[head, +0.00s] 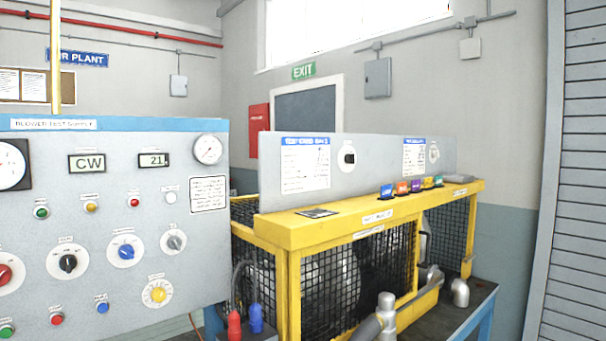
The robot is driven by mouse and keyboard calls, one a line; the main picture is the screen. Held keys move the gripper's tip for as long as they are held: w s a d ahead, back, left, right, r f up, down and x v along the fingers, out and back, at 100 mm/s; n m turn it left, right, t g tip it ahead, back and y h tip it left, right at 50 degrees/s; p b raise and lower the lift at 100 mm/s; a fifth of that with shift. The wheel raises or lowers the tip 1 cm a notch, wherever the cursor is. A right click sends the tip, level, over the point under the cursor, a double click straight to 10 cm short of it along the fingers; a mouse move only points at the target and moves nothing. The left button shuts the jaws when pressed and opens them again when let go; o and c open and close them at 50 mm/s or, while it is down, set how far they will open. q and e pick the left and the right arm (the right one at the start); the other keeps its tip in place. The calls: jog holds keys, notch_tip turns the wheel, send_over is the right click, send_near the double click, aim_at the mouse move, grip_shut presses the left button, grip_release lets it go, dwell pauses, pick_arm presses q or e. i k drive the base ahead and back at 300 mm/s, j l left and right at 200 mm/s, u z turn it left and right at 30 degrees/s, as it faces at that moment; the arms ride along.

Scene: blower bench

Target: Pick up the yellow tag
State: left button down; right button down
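A row of small coloured tags stands on the yellow top rail of the guarded cage. From left to right they look blue, orange, purple, yellow and green. The yellow tag (428,184) is small, between the purple tag (415,187) and the green tag (438,181). Its exact shape is too small to tell. Neither of my grippers shows in the head view.
The yellow mesh cage (340,229) stands at centre right, with a grey panel (370,160) behind its rail. A control panel (110,210) fills the left. Grey pipe fittings (386,315) and red and blue connectors (235,325) stand in front.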

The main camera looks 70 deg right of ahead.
aim_at(427, 184)
jog(key=z, duration=3.05)
jog(key=i+l+u, duration=0.1)
jog(key=l, duration=0.35)
jog(key=i+l+u, duration=0.15)
jog(key=l, duration=0.3)
jog(key=i+l+u, duration=0.1)
jog(key=l, duration=0.35)
jog(key=i+l+u, duration=0.15)
jog(key=l, duration=0.3)
jog(key=l+u, duration=0.15)
jog(key=u, duration=0.5)
jog(key=i+l+u, duration=0.25)
jog(key=l, duration=0.35)
jog(key=l+u, duration=0.25)
jog(key=l, duration=0.35)
jog(key=l+u, duration=0.25)
jog(key=l, duration=0.4)
jog(key=i, duration=0.05)
